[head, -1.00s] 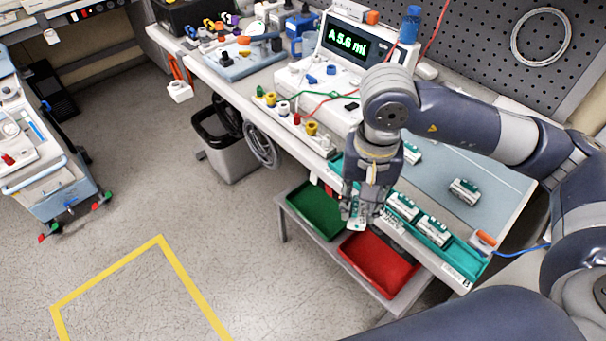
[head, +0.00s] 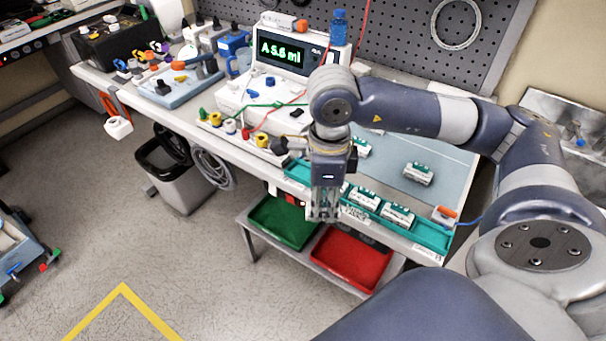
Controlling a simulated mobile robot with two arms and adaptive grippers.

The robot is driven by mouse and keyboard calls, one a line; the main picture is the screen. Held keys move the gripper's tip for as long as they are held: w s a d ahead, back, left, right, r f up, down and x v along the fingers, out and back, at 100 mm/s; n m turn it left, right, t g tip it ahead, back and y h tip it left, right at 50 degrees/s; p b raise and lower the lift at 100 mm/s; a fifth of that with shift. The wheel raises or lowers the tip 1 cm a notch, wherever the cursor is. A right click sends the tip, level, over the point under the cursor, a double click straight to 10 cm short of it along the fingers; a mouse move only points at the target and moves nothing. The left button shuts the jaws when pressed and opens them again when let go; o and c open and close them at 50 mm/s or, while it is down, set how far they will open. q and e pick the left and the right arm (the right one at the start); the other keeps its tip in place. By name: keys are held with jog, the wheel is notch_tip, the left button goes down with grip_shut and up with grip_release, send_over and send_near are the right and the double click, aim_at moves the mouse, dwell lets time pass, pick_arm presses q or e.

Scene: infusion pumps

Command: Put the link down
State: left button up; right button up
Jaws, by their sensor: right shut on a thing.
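My right gripper (head: 323,212) points down at the front edge of the bench, beside the teal tray (head: 430,235). It is shut on a link, which is mostly hidden between the fingers. Two white and green links sit in the tray, one (head: 362,197) close to the gripper and one (head: 397,215) further right. Another link (head: 418,174) lies on the grey-blue mat (head: 400,188), and one more (head: 362,148) is partly hidden behind my wrist. My left gripper is not in view.
A green bin (head: 283,222) and a red bin (head: 350,260) stand on a lower shelf below the gripper. A white pump with a green display (head: 281,54) stands behind my arm. A waste bin (head: 182,175) is on the floor at left. The mat has free room.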

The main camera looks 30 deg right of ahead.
jog(key=m, duration=0.1)
jog(key=d+m, duration=0.1)
jog(key=m, duration=0.3)
jog(key=shift+s+d+f, duration=0.1)
jog(key=shift+d, duration=0.25)
jog(key=shift+m, duration=0.5)
jog(key=shift+w+d, duration=0.15)
jog(key=shift+w, duration=0.15)
jog(key=w+d+p, duration=0.1)
jog(key=w, duration=0.3)
jog(key=w+d+p, duration=0.1)
jog(key=w+p, duration=0.1)
jog(key=w, duration=0.3)
jog(key=w+d+f+p, duration=0.1)
jog(key=w, duration=0.3)
jog(key=shift+w+d+f, duration=0.1)
jog(key=shift+w+d, duration=0.2)
jog(key=shift+w, duration=0.1)
jog(key=shift+w+d+f, duration=0.1)
jog(key=shift+w+d, duration=0.05)
jog(key=shift+w, duration=0.4)
notch_tip(320, 180, down, 3)
jog(key=shift+f+p, duration=0.2)
jog(key=shift+p, duration=0.85)
jog(key=shift+f, duration=0.25)
jog(key=o, duration=1.1)
jog(key=shift+c, duration=0.2)
